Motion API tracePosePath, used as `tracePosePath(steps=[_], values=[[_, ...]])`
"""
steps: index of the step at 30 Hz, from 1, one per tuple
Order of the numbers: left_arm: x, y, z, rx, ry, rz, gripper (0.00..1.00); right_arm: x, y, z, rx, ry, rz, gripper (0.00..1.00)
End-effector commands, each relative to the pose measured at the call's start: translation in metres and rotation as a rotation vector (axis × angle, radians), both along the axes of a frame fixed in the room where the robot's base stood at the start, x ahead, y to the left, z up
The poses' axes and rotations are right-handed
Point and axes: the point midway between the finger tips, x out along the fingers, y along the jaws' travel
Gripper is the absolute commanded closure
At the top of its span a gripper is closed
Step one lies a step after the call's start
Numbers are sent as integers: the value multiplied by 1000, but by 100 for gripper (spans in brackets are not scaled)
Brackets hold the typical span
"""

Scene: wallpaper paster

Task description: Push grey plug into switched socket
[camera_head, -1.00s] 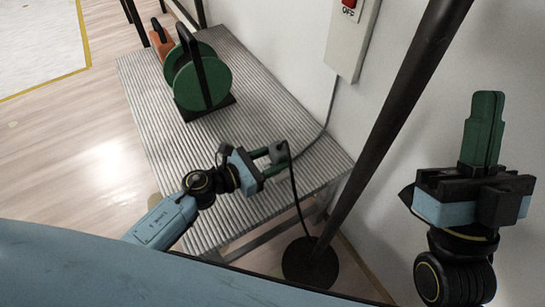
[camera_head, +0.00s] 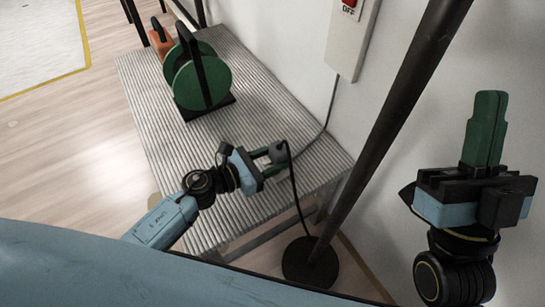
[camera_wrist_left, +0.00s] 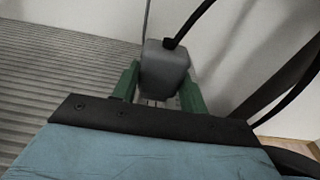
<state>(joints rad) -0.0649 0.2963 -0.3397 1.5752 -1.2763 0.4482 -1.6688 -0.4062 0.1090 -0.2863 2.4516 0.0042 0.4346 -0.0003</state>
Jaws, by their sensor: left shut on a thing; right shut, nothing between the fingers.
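The grey plug (camera_head: 277,152) is between the green fingers of my left gripper (camera_head: 272,160), above the right side of the ribbed table. In the left wrist view the grey plug (camera_wrist_left: 166,72) sits between the two green fingers (camera_wrist_left: 160,88), with its black cable leaving from the top and metal pins pointing back toward the gripper body. My right gripper (camera_head: 485,128) is raised at the right near the wall, its green fingers together and empty. A switch box (camera_head: 352,38) with a red switch marked OFF is on the wall; no socket opening is clearly visible.
A green cable reel (camera_head: 203,80) with a black handle stands at the back of the ribbed table (camera_head: 255,95), with an orange object (camera_head: 163,42) behind it. A dark pole (camera_head: 400,120) on a round base (camera_head: 309,264) stands at the table's right. The table's middle is clear.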

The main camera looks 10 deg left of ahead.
Motion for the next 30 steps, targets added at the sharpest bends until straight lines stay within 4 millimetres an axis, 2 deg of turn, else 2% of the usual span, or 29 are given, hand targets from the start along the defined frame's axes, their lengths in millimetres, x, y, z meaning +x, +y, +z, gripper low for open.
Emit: tracePosePath(steps=[26,27,30], values=[[0,0,-22,-1,-1,0,80,0,0,-23,-1,0,-1,100],[0,0,-22,0,0,0,55,0,0,-23,-1,0,-1,100],[0,0,-21,0,0,0,42,0,0,-22,-1,0,-1,100]])
